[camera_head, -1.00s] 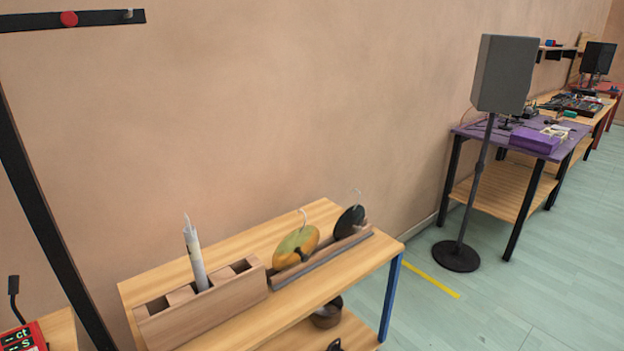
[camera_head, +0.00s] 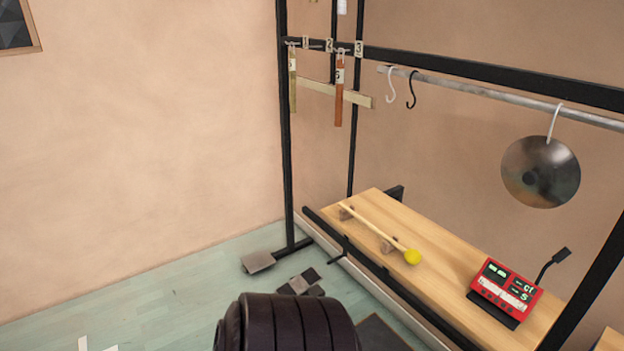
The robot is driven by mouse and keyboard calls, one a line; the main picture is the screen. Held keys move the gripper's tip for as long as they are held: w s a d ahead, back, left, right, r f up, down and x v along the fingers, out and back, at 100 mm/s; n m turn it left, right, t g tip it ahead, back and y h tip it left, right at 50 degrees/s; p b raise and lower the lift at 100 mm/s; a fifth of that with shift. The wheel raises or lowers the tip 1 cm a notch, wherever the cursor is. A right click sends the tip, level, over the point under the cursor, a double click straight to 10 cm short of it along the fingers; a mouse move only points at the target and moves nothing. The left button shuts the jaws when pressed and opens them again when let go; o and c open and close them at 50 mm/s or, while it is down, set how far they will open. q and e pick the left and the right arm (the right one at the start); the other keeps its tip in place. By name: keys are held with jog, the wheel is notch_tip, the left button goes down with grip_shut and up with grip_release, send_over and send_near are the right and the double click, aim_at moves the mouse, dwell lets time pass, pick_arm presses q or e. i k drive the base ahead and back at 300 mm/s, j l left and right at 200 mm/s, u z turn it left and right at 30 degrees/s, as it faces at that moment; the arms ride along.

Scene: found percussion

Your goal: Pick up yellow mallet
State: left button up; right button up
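The yellow mallet (camera_head: 385,234) lies on the wooden shelf board at the lower middle right. Its thin pale stick rests on two small brown supports (camera_head: 388,244), and its round yellow head (camera_head: 412,257) points toward the front right.
The wooden board (camera_head: 440,262) sits in a black frame. A red electronic box (camera_head: 505,288) stands on its right part. Above hang a metal lid (camera_head: 540,172), two empty hooks and two tagged strips. A dark ribbed object (camera_head: 287,322) fills the bottom centre. Floor at left is mostly clear.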

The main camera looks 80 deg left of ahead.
aim_at(412, 256)
jog(key=u, duration=2.05)
jog(key=i+j+z, duration=0.2)
jog(key=i+j, duration=0.15)
jog(key=j, duration=0.25)
jog(key=i+j+z, duration=0.1)
jog(key=j, duration=0.25)
jog(key=i+j+z, duration=0.1)
jog(key=i+j, duration=0.1)
jog(key=j, duration=0.1)
